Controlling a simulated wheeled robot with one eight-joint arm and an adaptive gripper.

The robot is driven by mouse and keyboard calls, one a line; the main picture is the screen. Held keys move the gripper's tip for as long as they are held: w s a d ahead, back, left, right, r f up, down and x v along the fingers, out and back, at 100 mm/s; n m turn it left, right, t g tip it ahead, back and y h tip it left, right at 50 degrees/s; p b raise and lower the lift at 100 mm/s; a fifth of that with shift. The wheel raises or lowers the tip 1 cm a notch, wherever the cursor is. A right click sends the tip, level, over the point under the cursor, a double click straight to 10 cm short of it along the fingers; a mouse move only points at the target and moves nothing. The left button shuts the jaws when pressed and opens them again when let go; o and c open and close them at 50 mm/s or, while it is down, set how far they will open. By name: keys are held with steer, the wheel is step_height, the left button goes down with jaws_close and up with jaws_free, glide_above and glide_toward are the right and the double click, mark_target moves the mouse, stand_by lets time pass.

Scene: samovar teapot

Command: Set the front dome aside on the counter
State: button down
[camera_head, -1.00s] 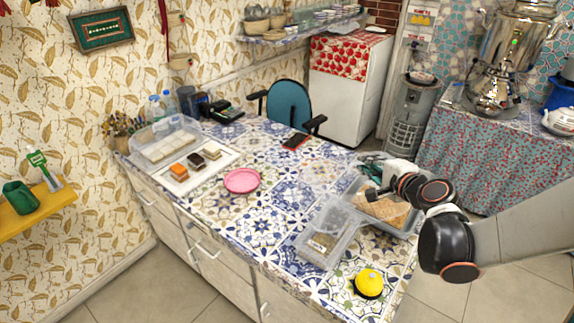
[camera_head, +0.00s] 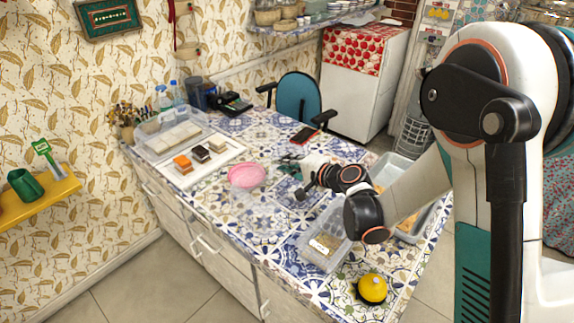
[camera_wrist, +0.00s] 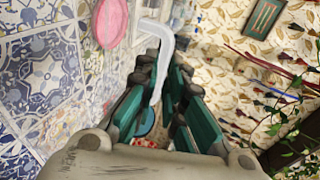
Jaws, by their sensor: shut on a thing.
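My gripper (camera_head: 290,163) hangs over the tiled counter (camera_head: 262,222), to the right of the pink plate (camera_head: 246,176). In the wrist view its teal fingers (camera_wrist: 157,108) are closed on the pale, curved edge of the clear front dome (camera_wrist: 167,55). The rest of the dome is see-through, and its outline is hard to make out in the head view. I cannot tell whether it touches the counter. The front tray (camera_head: 228,158) is uncovered, with small cakes on it. A clear cover stands over the back tray (camera_head: 165,140) of pale pieces.
A clear tub (camera_head: 325,247), a grey bin (camera_head: 405,172) and a yellow dome-shaped thing (camera_head: 372,288) occupy the right of the counter. A dark red flat object (camera_head: 303,136) lies at the back edge, near the blue chair (camera_head: 298,98). Tiles around the pink plate look free.

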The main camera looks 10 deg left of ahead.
step_height(320, 180, down, 7)
steer(key=b, duration=0.4)
steer(key=shift+b, duration=0.4)
steer(key=shift+f+b, duration=0.7)
steer(key=shift+f, duration=0.1)
steer(key=shift+f+b, duration=0.2)
steer(key=shift+b, duration=0.2)
steer(key=c, duration=1.6)
jaws_free()
steer(key=shift+d, duration=0.15)
